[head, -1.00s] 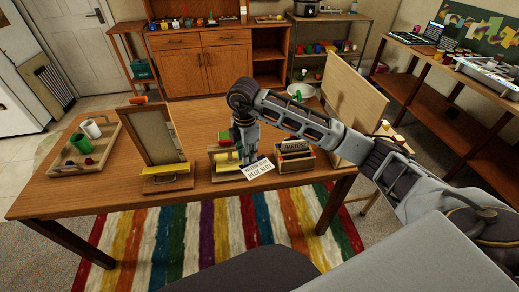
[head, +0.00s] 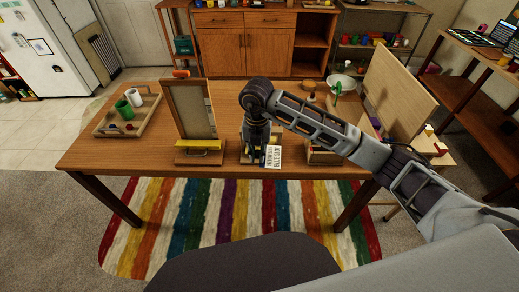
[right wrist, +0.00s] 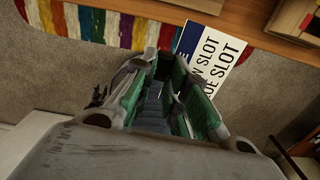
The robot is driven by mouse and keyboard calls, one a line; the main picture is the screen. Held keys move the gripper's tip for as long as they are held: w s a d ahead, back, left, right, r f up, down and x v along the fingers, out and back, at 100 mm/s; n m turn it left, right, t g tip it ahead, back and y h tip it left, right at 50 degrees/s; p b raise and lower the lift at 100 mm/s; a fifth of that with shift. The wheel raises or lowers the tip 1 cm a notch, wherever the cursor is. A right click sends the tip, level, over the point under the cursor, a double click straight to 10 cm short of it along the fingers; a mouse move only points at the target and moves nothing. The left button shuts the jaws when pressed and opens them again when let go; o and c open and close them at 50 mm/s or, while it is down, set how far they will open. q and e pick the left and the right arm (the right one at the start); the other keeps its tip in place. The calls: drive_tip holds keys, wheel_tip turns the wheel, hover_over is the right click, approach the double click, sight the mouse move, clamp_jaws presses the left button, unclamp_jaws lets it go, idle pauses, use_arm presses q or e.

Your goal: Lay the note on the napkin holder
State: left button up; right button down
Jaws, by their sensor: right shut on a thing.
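The note (head: 273,157) is a white card with dark print and a blue strip. It shows in the right wrist view (right wrist: 212,45) just beyond my fingertips. My right gripper (head: 262,150) points down and is shut on the note at its edge. Right behind and below the gripper is a small wooden holder (head: 247,157) with yellow in it, mostly hidden; I take it for the napkin holder. I cannot tell whether the note touches it. My left gripper is not in view.
A wooden stand (head: 200,157) with a tall panel and yellow bar is left of the holder. A tray (head: 105,128) with cups is farther left. A tall board (head: 400,95) stands at the right.

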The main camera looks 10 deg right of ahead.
drive_tip(key=n, duration=0.2)
drive_tip(key=f+n, duration=0.1)
drive_tip(key=n, duration=0.1)
drive_tip(key=shift+s+a, duration=0.2)
drive_tip(key=shift+a, duration=0.05)
drive_tip(key=s+a+f+n, duration=0.15)
drive_tip(key=f+n, duration=0.25)
drive_tip(key=n, duration=1)
drive_tip(key=s+a+f+n, duration=0.15)
drive_tip(key=f+n, duration=0.25)
drive_tip(key=n, duration=1)
drive_tip(key=d+f+n, duration=0.3)
drive_tip(key=d+n, duration=0.4)
drive_tip(key=d, duration=0.8)
drive_tip(key=shift+f+n, duration=0.3)
drive_tip(key=shift+f, duration=0.05)
